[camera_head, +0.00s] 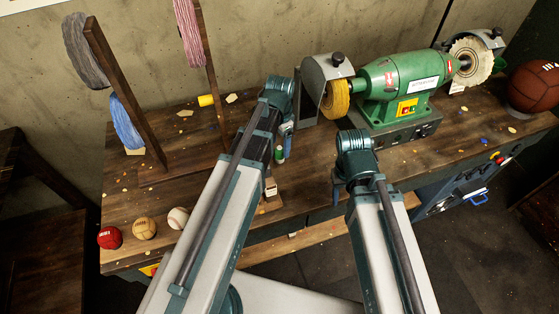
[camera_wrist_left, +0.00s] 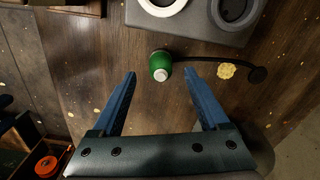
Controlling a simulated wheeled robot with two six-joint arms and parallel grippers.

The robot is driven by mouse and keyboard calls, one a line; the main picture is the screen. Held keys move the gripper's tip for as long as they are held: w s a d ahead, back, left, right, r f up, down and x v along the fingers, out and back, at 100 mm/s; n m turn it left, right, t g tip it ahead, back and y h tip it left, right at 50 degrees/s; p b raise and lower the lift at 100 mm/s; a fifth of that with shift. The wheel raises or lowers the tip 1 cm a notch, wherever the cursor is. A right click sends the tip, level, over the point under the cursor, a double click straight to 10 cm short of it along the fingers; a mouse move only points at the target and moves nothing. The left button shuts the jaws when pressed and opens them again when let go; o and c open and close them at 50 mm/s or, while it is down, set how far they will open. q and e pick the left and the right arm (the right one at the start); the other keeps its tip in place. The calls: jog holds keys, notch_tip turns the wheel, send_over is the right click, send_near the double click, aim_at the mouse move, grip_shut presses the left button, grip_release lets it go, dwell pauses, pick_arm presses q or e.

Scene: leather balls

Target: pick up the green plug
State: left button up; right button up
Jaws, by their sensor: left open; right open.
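The green plug (camera_wrist_left: 160,62) has a white end and shows in the left wrist view, just ahead of and between the fingertips of my left gripper (camera_wrist_left: 160,74). The blue fingers are apart with nothing between them. In the head view a small green and white thing (camera_head: 280,153), apparently the plug, is beside my left gripper (camera_head: 285,133), which is partly hidden by its own arm. My right gripper (camera_head: 336,190) points down near the front edge of the bench, mostly hidden behind its wrist.
The bench (camera_head: 240,185) holds a green grinder (camera_head: 395,80) at the back right and a wooden rack (camera_head: 125,90) with yarn at the left. Red (camera_head: 110,238), tan (camera_head: 145,228) and white (camera_head: 178,218) balls lie at the front left. A dark cord (camera_wrist_left: 215,62) lies by the plug.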

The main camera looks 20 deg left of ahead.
aim_at(281, 148)
pick_arm(q)
jog(key=shift+w+d+f+b, duration=0.1)
jog(key=shift+f+b, duration=1.2)
jog(key=shift+f, duration=0.1)
jog(key=shift+w+f+b, duration=0.1)
jog(key=shift+f+b, duration=1.2)
jog(key=shift+f, duration=0.05)
jog(key=shift+r, duration=0.1)
grip_shut()
